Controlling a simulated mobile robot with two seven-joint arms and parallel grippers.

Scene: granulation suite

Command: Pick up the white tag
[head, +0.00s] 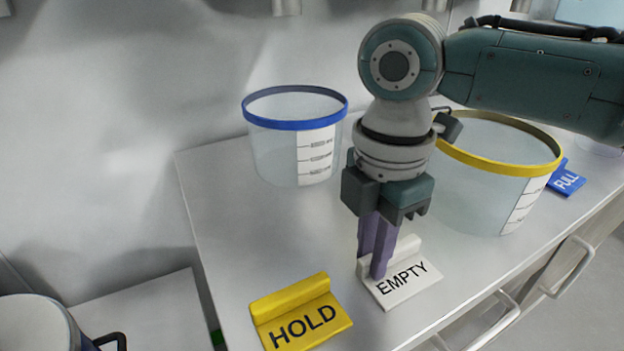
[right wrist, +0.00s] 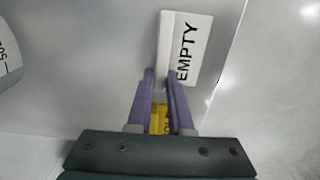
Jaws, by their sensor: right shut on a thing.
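The white tag (head: 402,283) reads "EMPTY" and sits at the front of the grey worktop, with a raised ridge along its back edge. My right gripper (head: 378,272) comes down from above with its purple fingers shut on that ridge. In the right wrist view the white tag (right wrist: 186,48) extends ahead of the fingers (right wrist: 160,75), which close on the near end of its ridge. The tag looks level and at the worktop; I cannot tell whether it touches it. My left gripper is not in view.
A yellow "HOLD" tag (head: 301,314) lies just left of the white tag. A blue-rimmed clear tub (head: 277,152) and a yellow-rimmed clear tub (head: 473,192) stand behind. A blue "FULL" tag (head: 567,181) lies at far right. The worktop (head: 222,235) is bare at left.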

